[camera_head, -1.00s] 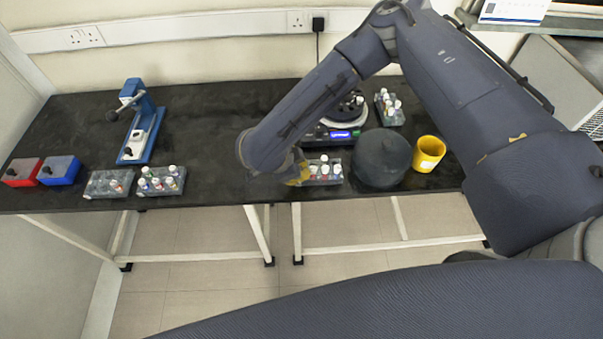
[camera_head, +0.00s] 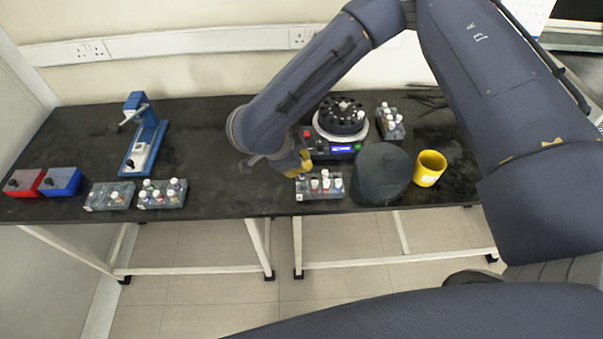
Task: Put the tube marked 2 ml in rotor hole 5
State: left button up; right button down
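The black rotor (camera_head: 341,114) sits on a centrifuge (camera_head: 335,147) with a blue display, at the back middle of the bench. A few pale tubes show in or on it; hole numbers are too small to read. A grey rack (camera_head: 319,192) with several capped tubes (camera_head: 326,184) stands in front of the centrifuge. The 2 ml mark cannot be read on any tube. My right gripper (camera_head: 303,165), with yellow parts, is just above the back left of this rack. Its fingertips are too small and partly hidden to judge. My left gripper is not in view.
A dark round lid (camera_head: 384,174) and a yellow cup (camera_head: 429,168) stand right of the front rack. Another tube rack (camera_head: 391,124) is behind them. Two racks (camera_head: 109,196) (camera_head: 162,194), red and blue boxes (camera_head: 24,183) (camera_head: 61,182) and a blue stand (camera_head: 143,140) are at left.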

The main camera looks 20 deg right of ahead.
notch_tip(320, 180, up, 9)
jog(key=shift+r, duration=0.1)
jog(key=shift+w+a+r, duration=0.1)
jog(key=shift+r, duration=0.25)
jog(key=w+d+f+m+g+y, duration=0.1)
jog(key=w+m+g+y, duration=0.3)
jog(key=w+m, duration=0.75)
jog(key=w+d+f+m+g+y, duration=0.15)
jog(key=w+m+g+y, duration=0.3)
jog(key=m, duration=1.35)
jog(key=w+d+f+m+t, duration=0.4)
jog(key=w+d+m+t, duration=0.1)
jog(key=d+m, duration=0.6)
jog(key=w+d+f+m+t, duration=0.4)
jog(key=w+d+m, duration=0.4)
jog(key=d+m, duration=0.3)
jog(key=shift+w+d+m+t, duration=0.25)
jog(key=shift+m+t, duration=0.4)
jog(key=shift+m, duration=0.7)
